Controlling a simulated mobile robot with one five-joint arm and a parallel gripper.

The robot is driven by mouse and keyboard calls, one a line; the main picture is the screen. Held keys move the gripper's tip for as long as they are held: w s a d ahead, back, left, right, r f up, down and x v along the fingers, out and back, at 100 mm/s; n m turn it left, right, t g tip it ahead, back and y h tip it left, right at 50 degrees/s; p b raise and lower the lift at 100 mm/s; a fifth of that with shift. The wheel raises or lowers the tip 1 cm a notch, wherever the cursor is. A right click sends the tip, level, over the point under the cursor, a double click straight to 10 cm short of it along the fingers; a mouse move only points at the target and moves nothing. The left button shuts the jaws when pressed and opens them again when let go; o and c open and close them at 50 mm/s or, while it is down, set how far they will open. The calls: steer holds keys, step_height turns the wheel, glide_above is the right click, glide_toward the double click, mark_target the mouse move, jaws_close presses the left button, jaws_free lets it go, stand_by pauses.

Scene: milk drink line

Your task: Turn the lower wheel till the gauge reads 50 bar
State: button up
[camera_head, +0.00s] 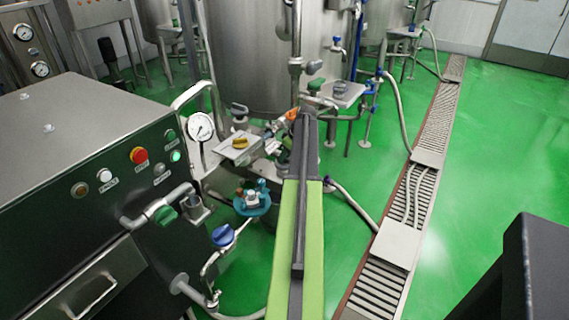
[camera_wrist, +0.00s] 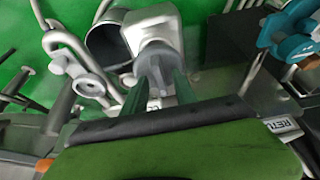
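The round white gauge (camera_head: 200,127) stands on a pipe beside the steel cabinet in the head view. Its needle is too small to read. A teal wheel (camera_head: 252,203) sits low on the pipework, left of my arm; a teal wheel also shows at the upper right of the wrist view (camera_wrist: 293,35). I cannot tell for sure which wheel is the lower one. My gripper (camera_wrist: 159,78) shows two dark green fingers standing apart, with a grey metal part behind or between them; contact cannot be judged. In the head view my arm hides the gripper.
The cabinet (camera_head: 80,130) with buttons fills the left. A green-handled valve (camera_head: 165,213) and a blue-handled valve (camera_head: 222,235) stick out near it. Steel tanks (camera_head: 262,50) stand behind. A floor drain grating (camera_head: 440,110) and open green floor lie to the right.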

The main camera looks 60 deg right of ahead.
steer(key=shift+r, duration=0.1)
steer(key=shift+c, duration=0.3)
jaws_close()
steer(key=shift+a, duration=0.4)
steer(key=shift+d, duration=0.25)
steer(key=m+h, duration=0.1)
steer(key=m, duration=0.3)
steer(key=shift+a+m+h, duration=0.15)
steer(key=shift+m+h, duration=0.15)
steer(key=shift+h, duration=0.1)
steer(key=shift+w+m+g+h, duration=0.1)
steer(key=shift+m+g+h, duration=0.5)
steer(key=shift+m, duration=1.4)
